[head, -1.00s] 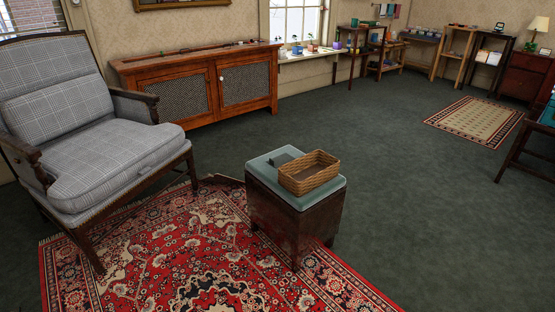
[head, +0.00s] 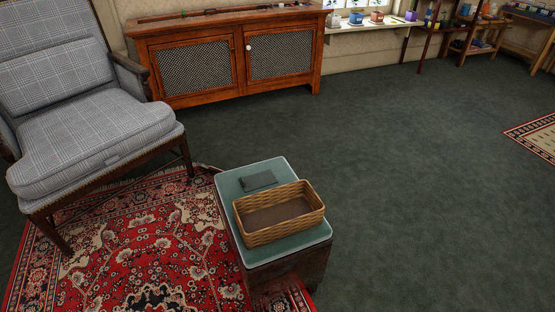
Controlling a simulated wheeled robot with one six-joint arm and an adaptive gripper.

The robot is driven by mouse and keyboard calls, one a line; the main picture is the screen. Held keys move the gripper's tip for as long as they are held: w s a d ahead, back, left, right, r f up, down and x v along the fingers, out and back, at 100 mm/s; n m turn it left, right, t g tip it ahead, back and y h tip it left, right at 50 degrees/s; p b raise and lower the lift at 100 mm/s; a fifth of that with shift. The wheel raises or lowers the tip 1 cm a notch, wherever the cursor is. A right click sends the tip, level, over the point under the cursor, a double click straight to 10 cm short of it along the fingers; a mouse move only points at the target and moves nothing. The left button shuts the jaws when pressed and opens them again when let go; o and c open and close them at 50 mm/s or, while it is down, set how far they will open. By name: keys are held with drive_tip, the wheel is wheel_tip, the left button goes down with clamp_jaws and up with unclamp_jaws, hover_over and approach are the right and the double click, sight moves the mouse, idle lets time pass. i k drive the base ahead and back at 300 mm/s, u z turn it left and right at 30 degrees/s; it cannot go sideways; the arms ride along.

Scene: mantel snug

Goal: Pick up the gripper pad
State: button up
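A small dark grey flat pad (head: 259,180), which looks like the gripper pad, lies on the green top of a small dark wooden stand (head: 228,199). It lies just behind a wicker basket (head: 316,207) and seems apart from it. The basket stands on the same top and looks empty, with a brown bottom. My gripper is not in view.
A plaid armchair (head: 90,146) stands at the left on a red patterned rug (head: 187,240). A wooden cabinet (head: 240,60) stands along the back wall. Dark green carpet (head: 420,190) is clear to the right. Shelves with small objects line the back right.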

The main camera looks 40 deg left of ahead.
sight(264, 179)
drive_tip(key=u, duration=0.25)
drive_tip(key=i, duration=2.1)
drive_tip(key=u, duration=0.9)
drive_tip(key=i, duration=1.15)
drive_tip(key=u, duration=2.05)
drive_tip(key=i, duration=0.85)
drive_tip(key=u, duration=0.7)
